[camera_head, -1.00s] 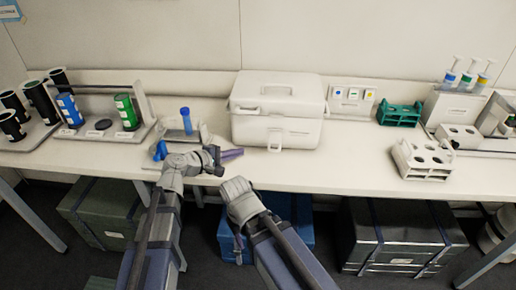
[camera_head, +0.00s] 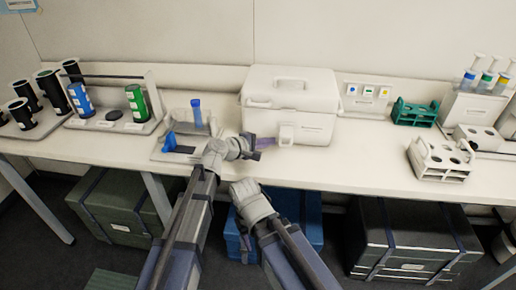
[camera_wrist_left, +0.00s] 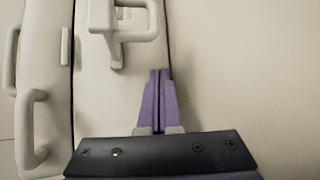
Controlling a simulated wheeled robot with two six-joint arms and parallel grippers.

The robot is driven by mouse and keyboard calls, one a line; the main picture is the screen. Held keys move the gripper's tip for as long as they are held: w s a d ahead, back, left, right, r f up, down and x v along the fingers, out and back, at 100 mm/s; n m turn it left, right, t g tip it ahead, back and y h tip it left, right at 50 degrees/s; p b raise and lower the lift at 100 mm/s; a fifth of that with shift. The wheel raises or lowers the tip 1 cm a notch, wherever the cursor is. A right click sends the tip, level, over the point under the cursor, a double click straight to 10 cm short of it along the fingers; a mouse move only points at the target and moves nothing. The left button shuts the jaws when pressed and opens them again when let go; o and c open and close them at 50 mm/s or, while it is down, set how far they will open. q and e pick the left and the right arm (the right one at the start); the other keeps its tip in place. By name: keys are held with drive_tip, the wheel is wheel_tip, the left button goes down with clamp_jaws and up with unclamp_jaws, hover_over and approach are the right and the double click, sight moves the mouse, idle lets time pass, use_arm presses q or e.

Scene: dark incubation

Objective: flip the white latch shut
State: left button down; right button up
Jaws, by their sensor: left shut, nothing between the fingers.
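The white latch (camera_head: 287,134) is on the front of a white lidded box (camera_head: 312,124) on the bench. In the left wrist view the latch (camera_wrist_left: 147,22) is a thick pale loop, partly cut off at the top edge. My left gripper (camera_head: 272,142) is just left of the latch in the head view, its purple fingers low against the box front. In the left wrist view its fingers (camera_wrist_left: 160,75) are together and empty, with tips just below the latch; contact is unclear. My right arm shows, but its gripper does not.
A tray with a blue tube (camera_head: 196,113) lies left of the box. A bottle rack (camera_head: 112,122) stands farther left. A green rack (camera_head: 414,113) and a white rack (camera_head: 441,160) stand to the right. Bench in front of the box is clear.

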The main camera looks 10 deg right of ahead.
sight(286, 137)
use_arm(q)
drive_tip(key=s, duration=0.1)
drive_tip(key=r, duration=0.1)
drive_tip(key=s+p, duration=0.1)
drive_tip(key=shift+s+d+r, duration=0.15)
drive_tip(key=shift+s+d, duration=0.2)
drive_tip(key=shift+s+d+r, duration=0.15)
drive_tip(key=shift+s+d, duration=0.05)
drive_tip(key=shift+s, duration=0.3)
drive_tip(key=shift+p, duration=0.35)
drive_tip(key=shift+s+r+n+g+y+p, duration=0.1)
drive_tip(key=shift+r+n+g+y+p, duration=0.35)
drive_tip(key=shift+p, duration=1)
wheel_tip(286, 137, up, 7)
drive_tip(key=w+n+g+y+p, duration=0.1)
drive_tip(key=n+g+y+p, duration=0.2)
drive_tip(key=g+p, duration=0.5)
drive_tip(key=p, duration=0.7)
drive_tip(key=shift+w+d+r+n, duration=0.15)
drive_tip(key=shift+w+d+n, duration=0.1)
drive_tip(key=shift+w+n, duration=0.15)
drive_tip(key=shift+r+y, duration=0.1)
drive_tip(key=shift+y, duration=0.15)
